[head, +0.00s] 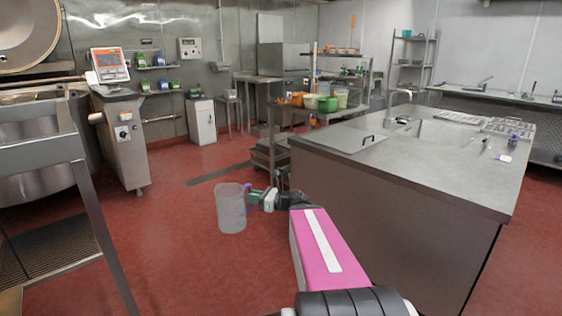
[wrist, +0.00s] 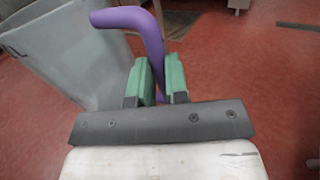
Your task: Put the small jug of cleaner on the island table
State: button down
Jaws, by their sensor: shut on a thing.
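The small jug (head: 231,208) is a translucent grey vessel with a purple handle. It hangs in the air over the red floor, roughly upright in the head view, to the left of the island table. In the wrist view the jug (wrist: 75,62) fills the upper left, and its purple handle (wrist: 140,20) runs down between the green fingertips. My gripper (head: 259,198) is shut on that handle; it also shows in the wrist view (wrist: 160,85). The island table (head: 440,165) has a steel top and stands to the right of my gripper. Any contents of the jug cannot be made out.
The near part of the island top is bare; a hinged lid (head: 345,140), trays and small items lie farther back. A shelf cart (head: 325,113) with containers stands behind the island. A large kettle frame (head: 45,150) is at the left. Red floor lies open between.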

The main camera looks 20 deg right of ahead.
aim_at(487, 178)
jog(key=i+j+z, duration=0.1)
jog(key=z, duration=1.6)
jog(key=k+j, duration=0.05)
